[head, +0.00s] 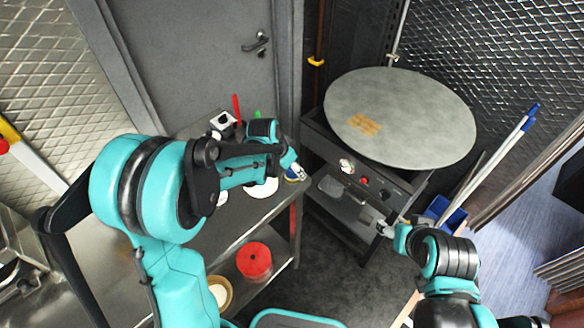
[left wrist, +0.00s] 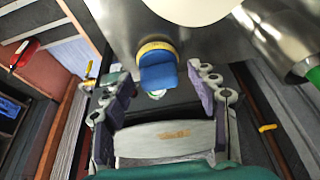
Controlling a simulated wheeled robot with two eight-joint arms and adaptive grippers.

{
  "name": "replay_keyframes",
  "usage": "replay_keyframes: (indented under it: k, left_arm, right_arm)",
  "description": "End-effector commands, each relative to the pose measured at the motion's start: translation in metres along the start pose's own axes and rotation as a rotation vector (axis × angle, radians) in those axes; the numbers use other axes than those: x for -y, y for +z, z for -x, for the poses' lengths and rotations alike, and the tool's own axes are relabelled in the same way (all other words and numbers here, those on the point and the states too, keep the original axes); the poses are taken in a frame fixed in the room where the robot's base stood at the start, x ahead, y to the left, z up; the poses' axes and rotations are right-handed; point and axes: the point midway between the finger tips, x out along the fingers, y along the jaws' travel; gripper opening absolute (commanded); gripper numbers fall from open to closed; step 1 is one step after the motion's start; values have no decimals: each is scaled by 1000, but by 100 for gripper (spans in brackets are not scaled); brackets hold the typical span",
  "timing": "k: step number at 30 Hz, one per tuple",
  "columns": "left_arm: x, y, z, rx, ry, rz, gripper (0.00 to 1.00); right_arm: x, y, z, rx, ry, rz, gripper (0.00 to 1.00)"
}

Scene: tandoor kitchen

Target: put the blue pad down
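The blue pad (left wrist: 158,72), with a yellow rim, shows in the left wrist view at the edge of the steel table (left wrist: 120,20). My left gripper (left wrist: 162,78) is open, its two fingers apart on either side of the pad; I see gaps between pad and fingers. In the head view my left gripper (head: 296,171) is at the right end of the table, where it mostly hides the pad.
A round grey lid (head: 415,110) covers the oven (head: 400,178) on the right. White dishes (head: 262,187) and bottles stand on the table. A red container (head: 254,261) is on the lower shelf. A blue-handled mop and a blue dustpan (head: 445,210) stand at right.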

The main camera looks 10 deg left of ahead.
Motion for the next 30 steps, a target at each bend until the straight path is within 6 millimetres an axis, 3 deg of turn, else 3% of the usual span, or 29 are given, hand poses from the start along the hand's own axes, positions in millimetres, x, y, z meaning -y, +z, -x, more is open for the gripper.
replay_keyframes:
  k: [7, 18, 26, 30]
  left_arm:
    - [0, -2, 15, 0, 0, 1, 59]
    - [0, -2, 95, -1, 0, 2, 59]
    - [-1, 0, 124, -1, -3, 5, 59]
    - [-9, 11, 145, -11, -37, 55, 59]
  right_arm:
    - [0, -5, 6, 0, 0, 0, 64]
    - [0, -19, 26, 0, 0, 0, 64]
    - [0, -22, 31, 0, 0, 0, 64]
    - [0, -22, 31, 0, 0, 0, 64]
